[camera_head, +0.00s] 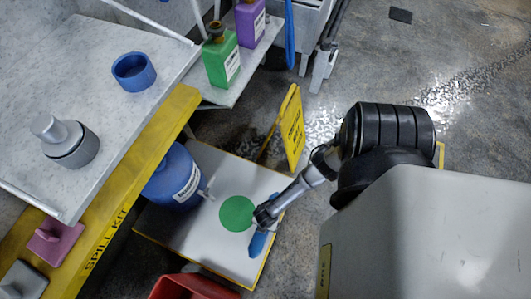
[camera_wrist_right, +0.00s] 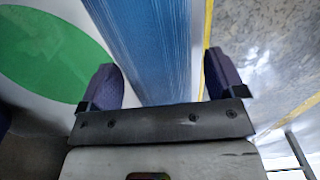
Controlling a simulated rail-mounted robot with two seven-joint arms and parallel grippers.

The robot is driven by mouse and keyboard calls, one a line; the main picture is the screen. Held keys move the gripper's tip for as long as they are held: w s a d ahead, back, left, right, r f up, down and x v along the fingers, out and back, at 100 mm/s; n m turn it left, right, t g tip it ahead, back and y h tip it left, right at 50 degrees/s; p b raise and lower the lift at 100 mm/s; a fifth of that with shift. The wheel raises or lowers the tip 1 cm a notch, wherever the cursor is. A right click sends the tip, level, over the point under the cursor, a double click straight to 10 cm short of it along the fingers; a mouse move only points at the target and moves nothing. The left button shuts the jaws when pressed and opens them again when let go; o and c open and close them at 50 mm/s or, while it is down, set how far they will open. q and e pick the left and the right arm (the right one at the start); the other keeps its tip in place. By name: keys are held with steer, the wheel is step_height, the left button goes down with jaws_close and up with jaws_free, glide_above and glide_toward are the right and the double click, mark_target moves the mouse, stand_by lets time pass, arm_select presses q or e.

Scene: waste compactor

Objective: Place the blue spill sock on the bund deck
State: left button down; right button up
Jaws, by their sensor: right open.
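The blue spill sock (camera_head: 258,243) lies at the right edge of the bund deck (camera_head: 185,236), a white platform with a yellow rim. A green round mark (camera_head: 237,213) is just left of the sock on the deck. My right gripper (camera_head: 263,216) is over the sock. In the right wrist view the sock (camera_wrist_right: 152,45) runs between the two open fingers of my right gripper (camera_wrist_right: 160,85), with the green mark (camera_wrist_right: 50,45) to the left. I cannot tell whether the fingers touch the sock. My left gripper is not in view.
A blue drum (camera_head: 173,182) with a tap stands on the deck's left side. A yellow sign (camera_head: 290,125) rises at its back. A red bin (camera_head: 190,288) is in front. The spill-kit shelf (camera_head: 105,225) and a tray with a blue ring (camera_head: 133,72) are left.

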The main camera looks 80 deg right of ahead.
step_height(320, 180, up, 10)
steer(key=p, duration=0.6)
steer(key=w+a+r+m+t+y+p, duration=0.1)
steer(key=w+a+r+m, duration=0.2)
steer(key=r, duration=0.5)
steer(key=w+a+r+m+t+y, duration=0.1)
steer(key=a+r+m, duration=0.2)
steer(key=a+r, duration=0.4)
steer(key=d+r+m+h, duration=0.1)
steer(key=d+r+m, duration=0.2)
steer(key=r, duration=0.5)
steer(key=s+d+r+m+t, duration=0.1)
steer(key=d+r+m, duration=0.3)
steer(key=d+r, duration=0.2)
step_height(320, 180, up, 2)
steer(key=shift+s+r+t+h, duration=0.2)
steer(key=shift+t+h, duration=0.1)
steer(key=shift+h, duration=0.1)
